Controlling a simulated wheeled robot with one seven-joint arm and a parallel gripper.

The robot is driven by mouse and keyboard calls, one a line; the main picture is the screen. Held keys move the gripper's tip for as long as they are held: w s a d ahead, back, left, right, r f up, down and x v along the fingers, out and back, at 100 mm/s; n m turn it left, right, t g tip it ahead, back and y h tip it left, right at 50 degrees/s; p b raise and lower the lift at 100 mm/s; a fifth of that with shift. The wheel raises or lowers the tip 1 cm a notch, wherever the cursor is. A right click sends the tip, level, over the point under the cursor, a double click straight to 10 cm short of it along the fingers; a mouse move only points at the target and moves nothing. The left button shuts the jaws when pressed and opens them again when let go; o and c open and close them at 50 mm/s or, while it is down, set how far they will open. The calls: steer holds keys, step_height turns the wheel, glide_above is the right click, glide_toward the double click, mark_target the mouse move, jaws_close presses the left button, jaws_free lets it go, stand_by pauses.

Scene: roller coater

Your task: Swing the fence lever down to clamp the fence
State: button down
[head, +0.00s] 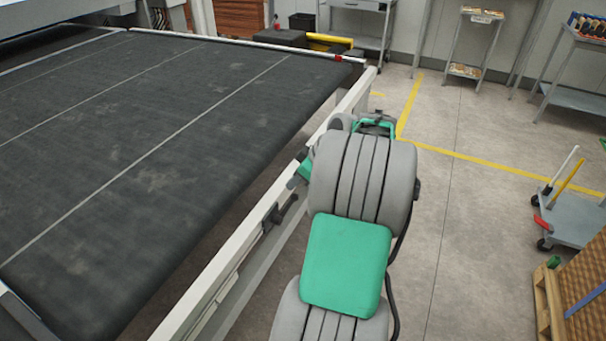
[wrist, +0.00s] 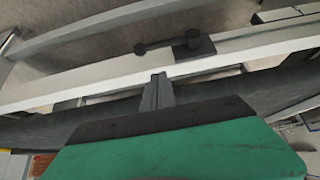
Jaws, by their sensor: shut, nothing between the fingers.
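The fence lever is a dark arm with a round knob and a dark block at its other end, mounted on the pale side rail. In the wrist view the lever (wrist: 165,44) lies roughly along the rail, its knob to the left. In the head view the lever (head: 287,207) shows on the rail, left of my arm. My gripper (wrist: 158,78) is shut and empty, its fingertips over the rail beside the lever and apart from it in the picture. In the head view my arm hides most of the gripper. I cannot tell the depth gap.
The pale rail (head: 222,276) runs along the wide dark belt (head: 150,130). Open floor (head: 460,230) lies to the right. A grey cart (head: 575,222) and a wooden pallet (head: 545,300) stand at the far right. Shelves (head: 480,45) line the back wall.

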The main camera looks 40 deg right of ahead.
mark_target(293, 196)
steer(key=f, duration=0.5)
steer(key=shift+w+f+p, duration=0.2)
steer(key=shift+f+p, duration=0.1)
steer(key=shift+f, duration=0.1)
steer(key=shift+a, duration=0.15)
steer(key=shift+p, duration=0.3)
